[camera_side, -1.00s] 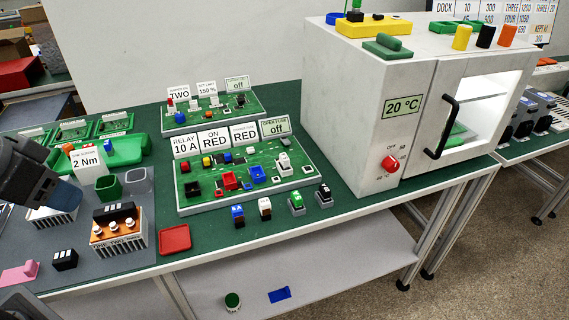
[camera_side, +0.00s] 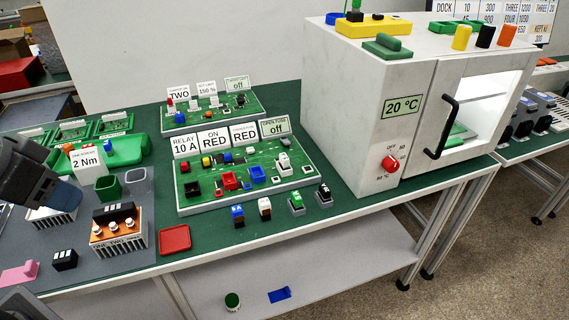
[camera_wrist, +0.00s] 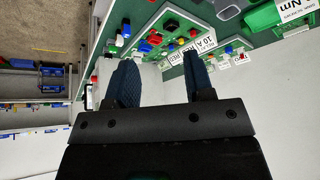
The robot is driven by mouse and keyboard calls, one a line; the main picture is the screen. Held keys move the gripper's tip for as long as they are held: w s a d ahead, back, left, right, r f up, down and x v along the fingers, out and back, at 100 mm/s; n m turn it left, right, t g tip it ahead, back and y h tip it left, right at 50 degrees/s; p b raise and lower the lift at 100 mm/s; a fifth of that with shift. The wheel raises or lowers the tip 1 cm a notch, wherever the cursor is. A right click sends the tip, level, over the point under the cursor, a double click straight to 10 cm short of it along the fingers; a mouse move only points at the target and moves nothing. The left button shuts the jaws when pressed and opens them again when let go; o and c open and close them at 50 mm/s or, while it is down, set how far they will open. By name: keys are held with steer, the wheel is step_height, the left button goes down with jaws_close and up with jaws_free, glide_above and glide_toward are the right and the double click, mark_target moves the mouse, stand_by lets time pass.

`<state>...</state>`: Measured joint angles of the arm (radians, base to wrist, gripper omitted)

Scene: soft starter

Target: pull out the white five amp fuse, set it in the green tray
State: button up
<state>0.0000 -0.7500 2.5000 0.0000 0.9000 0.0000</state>
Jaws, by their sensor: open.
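My gripper (camera_wrist: 158,78) is open and empty, with bare space between its blue fingers in the wrist view. In the side view its blue finger (camera_side: 62,198) is at the left edge, well left of the front circuit board (camera_side: 246,188). A white upright part (camera_side: 284,163) stands at that board's right end, under the "OPEN FUSE off" sign; it may be the fuse, but I cannot read a rating. A small white block (camera_side: 251,150) also sits on the board. A small green open container (camera_side: 109,187) stands left of the board; a larger green holder (camera_side: 112,153) is behind it.
A red tray (camera_side: 174,240) lies near the front table edge. Several loose coloured blocks, including a blue one (camera_side: 237,217), stand before the board. Sign cards (camera_side: 216,142) rise along its back. A white oven (camera_side: 372,110) stands right. An orange-topped block (camera_side: 117,230) is left of the red tray.

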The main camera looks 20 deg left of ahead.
mark_target(285, 158)
steer(key=shift+c, duration=0.5)
